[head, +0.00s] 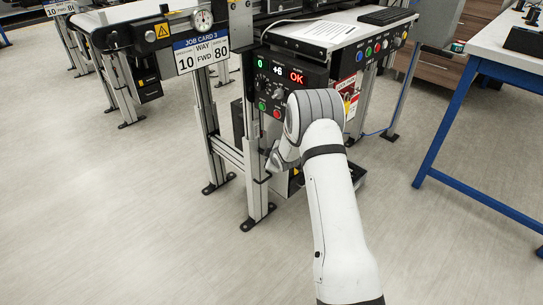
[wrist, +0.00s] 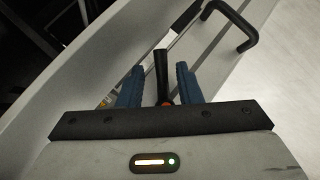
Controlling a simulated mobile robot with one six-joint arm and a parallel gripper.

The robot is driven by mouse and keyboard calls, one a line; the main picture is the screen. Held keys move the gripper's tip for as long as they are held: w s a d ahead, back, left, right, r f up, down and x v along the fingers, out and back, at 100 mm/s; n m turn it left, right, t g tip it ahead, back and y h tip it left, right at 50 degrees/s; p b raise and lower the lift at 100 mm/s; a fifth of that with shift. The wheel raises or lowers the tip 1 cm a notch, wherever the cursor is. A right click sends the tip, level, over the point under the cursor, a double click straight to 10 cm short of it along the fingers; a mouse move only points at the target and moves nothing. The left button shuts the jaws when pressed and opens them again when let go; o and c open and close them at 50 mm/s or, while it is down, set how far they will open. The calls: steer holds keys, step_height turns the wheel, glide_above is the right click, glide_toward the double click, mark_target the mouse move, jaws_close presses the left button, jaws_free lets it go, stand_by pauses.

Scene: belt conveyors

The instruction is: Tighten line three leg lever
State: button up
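In the wrist view a black lever (wrist: 161,68) with an orange-red spot near its base points up the picture between my gripper's (wrist: 158,76) two blue fingers. The fingers are apart, with gaps visible on both sides of the lever, so my gripper is open around it. In the head view my gripper is low at the aluminium leg (head: 254,165) of the line with the job card 3 sign (head: 201,53). My white arm hides part of that area, and the fingertips and lever cannot be made out there.
A black bent handle (wrist: 235,22) lies at upper right in the wrist view. A blue-legged bench (head: 447,122) stands right. Floor (head: 130,220) at left is clear.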

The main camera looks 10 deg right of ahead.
steer(key=shift+o, duration=0.2)
steer(key=p+v, duration=0.2)
steer(key=v, duration=0.5)
steer(key=shift+s+r, duration=0.15)
steer(key=shift+s, duration=0.2)
steer(key=shift+d, duration=0.15)
